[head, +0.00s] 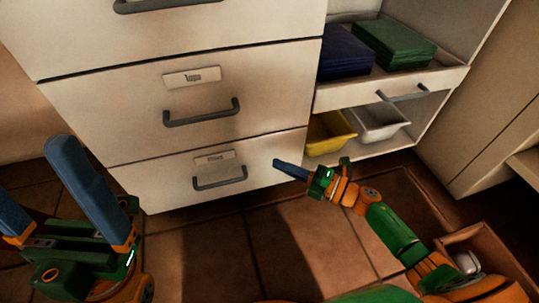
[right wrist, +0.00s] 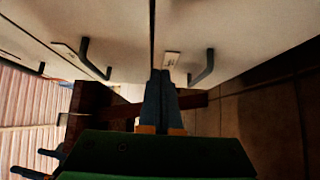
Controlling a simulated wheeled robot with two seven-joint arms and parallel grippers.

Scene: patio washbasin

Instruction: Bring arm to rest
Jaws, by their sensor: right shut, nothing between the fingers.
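My right gripper (head: 277,163) reaches in from the lower right, its blue fingers closed together in front of the lowest drawer, near its right end. In the right wrist view its two fingers (right wrist: 160,74) lie side by side with nothing between them, pointing at the drawer fronts. Whether the tips touch the drawer cannot be told. My left gripper (head: 28,165) is at the lower left, its two blue fingers wide apart and empty. It also shows in the right wrist view (right wrist: 30,160) at the lower left edge.
The middle drawer (head: 260,135) and lowest drawer (head: 165,190) look shut, with grey handles. On the right, a shelf holds blue cloths (head: 343,52) and green cloths (head: 393,44) above a yellow bin (head: 328,133) and white bin (head: 378,122). A brown box (head: 478,236) stands lower right.

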